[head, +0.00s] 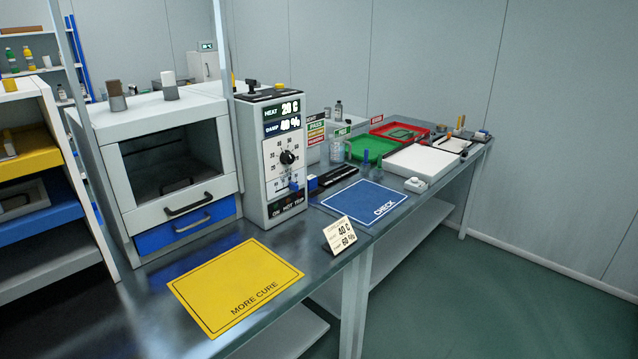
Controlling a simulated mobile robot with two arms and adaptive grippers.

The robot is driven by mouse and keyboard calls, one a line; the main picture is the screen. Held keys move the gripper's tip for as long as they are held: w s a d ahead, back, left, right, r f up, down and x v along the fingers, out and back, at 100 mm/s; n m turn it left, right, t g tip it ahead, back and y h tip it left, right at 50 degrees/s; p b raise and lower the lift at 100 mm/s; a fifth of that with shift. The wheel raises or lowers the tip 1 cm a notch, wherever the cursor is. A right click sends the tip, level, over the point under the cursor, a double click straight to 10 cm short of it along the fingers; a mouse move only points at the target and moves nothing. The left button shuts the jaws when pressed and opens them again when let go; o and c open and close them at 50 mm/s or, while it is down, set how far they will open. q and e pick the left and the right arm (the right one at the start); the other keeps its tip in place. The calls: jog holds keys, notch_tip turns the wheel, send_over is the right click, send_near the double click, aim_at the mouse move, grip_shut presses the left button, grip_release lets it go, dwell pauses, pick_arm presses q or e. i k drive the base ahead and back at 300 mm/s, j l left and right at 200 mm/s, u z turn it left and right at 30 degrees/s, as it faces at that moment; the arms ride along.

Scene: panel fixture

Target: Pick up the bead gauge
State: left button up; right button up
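I cannot tell for sure which thing is the bead gauge. Small candidates lie on the metal bench: a dark, flat, long piece (336,177) right of the control box, and a small white block with a grey round top (416,185) by the blue CHECK mat (366,203). Small blue and green upright pieces (366,157) stand behind the mat. Several small items (459,134) stand at the far right end, too small to make out. Neither of my grippers shows in the head view.
The control box (272,160) reads 20 C and 40 %, beside a white oven cabinet (150,200). Green (372,151), red (388,126) and white (424,160) trays stand farther back.

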aim_at(312, 179)
jog(key=l+u, duration=0.1)
jog(key=u, duration=0.3)
jog(key=i+l+u, duration=0.1)
jog(key=u, duration=0.3)
jog(key=l+u, duration=0.2)
jog(key=u, duration=0.2)
jog(key=l+u, duration=0.15)
jog(key=u, duration=0.25)
jog(key=l+u, duration=0.15)
jog(key=l, duration=0.3)
jog(key=k+l+u, duration=0.15)
jog(key=l, duration=0.25)
jog(key=k+l+u, duration=0.2)
jog(key=l, duration=0.2)
jog(key=l+u, duration=0.15)
jog(key=l, duration=0.25)
jog(key=k+l+u, duration=0.15)
jog(key=l, duration=0.25)
jog(key=k+l+u, duration=0.15)
jog(key=l, duration=0.2)
jog(key=k+l+u, duration=0.15)
jog(key=k+l, duration=0.1)
jog(key=l, duration=0.05)
